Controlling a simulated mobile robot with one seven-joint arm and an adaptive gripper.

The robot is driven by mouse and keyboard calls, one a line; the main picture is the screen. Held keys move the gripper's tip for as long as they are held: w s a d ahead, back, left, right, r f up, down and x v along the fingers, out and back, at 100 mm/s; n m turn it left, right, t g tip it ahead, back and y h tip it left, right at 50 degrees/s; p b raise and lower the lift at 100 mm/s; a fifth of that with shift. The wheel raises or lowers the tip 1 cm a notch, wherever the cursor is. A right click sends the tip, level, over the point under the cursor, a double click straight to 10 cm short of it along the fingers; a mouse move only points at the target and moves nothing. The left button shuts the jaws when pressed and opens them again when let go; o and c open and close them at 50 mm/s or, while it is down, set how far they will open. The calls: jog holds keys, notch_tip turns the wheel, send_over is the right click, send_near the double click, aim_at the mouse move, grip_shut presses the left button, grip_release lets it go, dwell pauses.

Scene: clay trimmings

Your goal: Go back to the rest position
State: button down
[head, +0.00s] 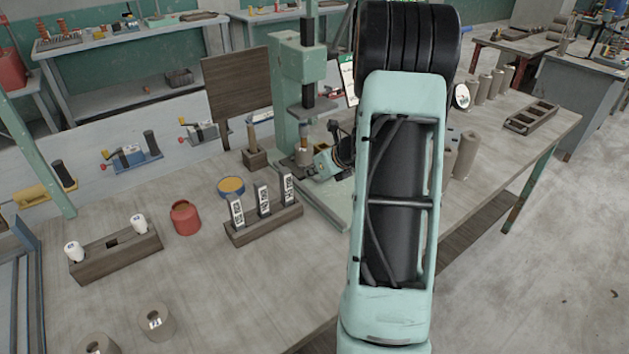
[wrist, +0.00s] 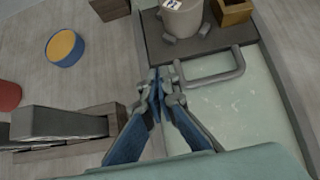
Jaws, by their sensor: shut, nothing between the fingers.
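My gripper (wrist: 163,82) is shut with nothing between its blue fingers. In the wrist view its fingertips are above the near left corner of a dark plate (wrist: 225,45) with a grey looped handle (wrist: 212,72). A pale grey clay cylinder (wrist: 183,20) with a number label stands on that plate. Small grey clay pieces (wrist: 172,39) lie beside it. In the head view my gripper (head: 325,160) is low beside the green press (head: 290,110), partly hidden by my arm.
A rack with three number tags (head: 265,223), a blue tin with orange contents (head: 231,188) and a red pot (head: 185,218) stand left of my gripper. Several clay cylinders (head: 467,155) stand right of my arm. The front middle of the table is clear.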

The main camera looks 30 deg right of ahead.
jog(key=v, duration=0.7)
jog(key=shift+s+r, duration=0.2)
